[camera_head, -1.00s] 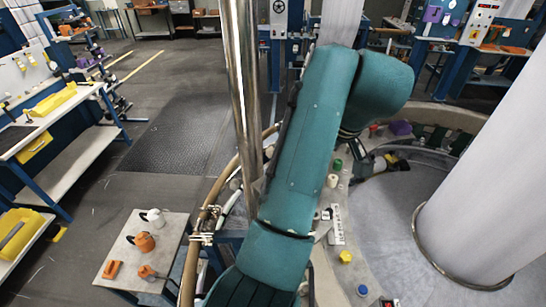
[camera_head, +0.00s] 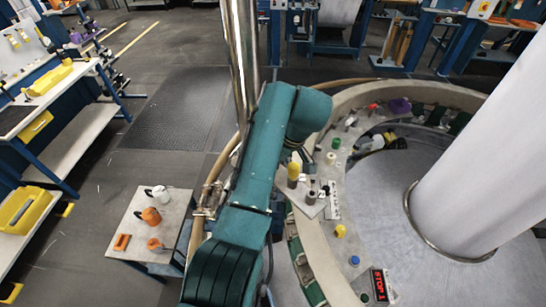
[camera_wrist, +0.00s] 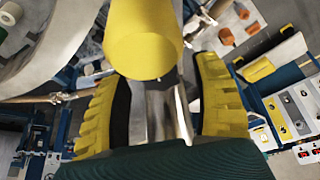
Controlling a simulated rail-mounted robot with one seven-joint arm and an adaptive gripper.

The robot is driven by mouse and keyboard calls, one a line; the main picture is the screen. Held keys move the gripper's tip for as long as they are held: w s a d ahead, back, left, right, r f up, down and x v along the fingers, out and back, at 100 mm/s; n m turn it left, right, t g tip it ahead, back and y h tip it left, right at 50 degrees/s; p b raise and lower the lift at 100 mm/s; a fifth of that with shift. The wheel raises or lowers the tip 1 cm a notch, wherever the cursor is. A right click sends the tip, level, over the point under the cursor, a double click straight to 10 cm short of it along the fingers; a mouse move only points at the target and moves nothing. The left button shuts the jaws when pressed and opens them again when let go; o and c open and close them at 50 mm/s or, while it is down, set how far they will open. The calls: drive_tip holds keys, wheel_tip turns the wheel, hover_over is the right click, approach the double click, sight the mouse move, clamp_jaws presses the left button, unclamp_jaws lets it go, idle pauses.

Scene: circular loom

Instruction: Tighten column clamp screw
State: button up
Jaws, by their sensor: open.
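My gripper (camera_wrist: 162,78) shows in the wrist view with two yellow ribbed fingers spread apart. A large yellow cylinder (camera_wrist: 145,38) is close to the camera between and above the fingertips; I cannot tell whether they touch it. A shiny metal surface shows behind the gap. In the head view, a yellow-topped dark cylinder (camera_head: 293,172) stands by the end of my green arm, where the gripper is hard to make out. A tall chrome column (camera_head: 241,65) rises left of my arm. I cannot make out the column clamp screw for certain in either view.
The curved ring bench (camera_head: 348,97) carries several small coloured caps and a red display (camera_head: 379,284). A thick white cylinder (camera_head: 470,165) stands at right. A small table (camera_head: 130,222) holds orange and white items at left. The dark floor mat (camera_head: 178,108) is clear.

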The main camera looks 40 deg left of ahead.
drive_tip(key=shift+a+f, duration=0.3)
drive_tip(key=shift+f, duration=0.35)
drive_tip(key=shift+c, duration=0.3)
clamp_jaws()
drive_tip(key=shift+m+p, duration=0.3)
drive_tip(key=shift+m, duration=0.1)
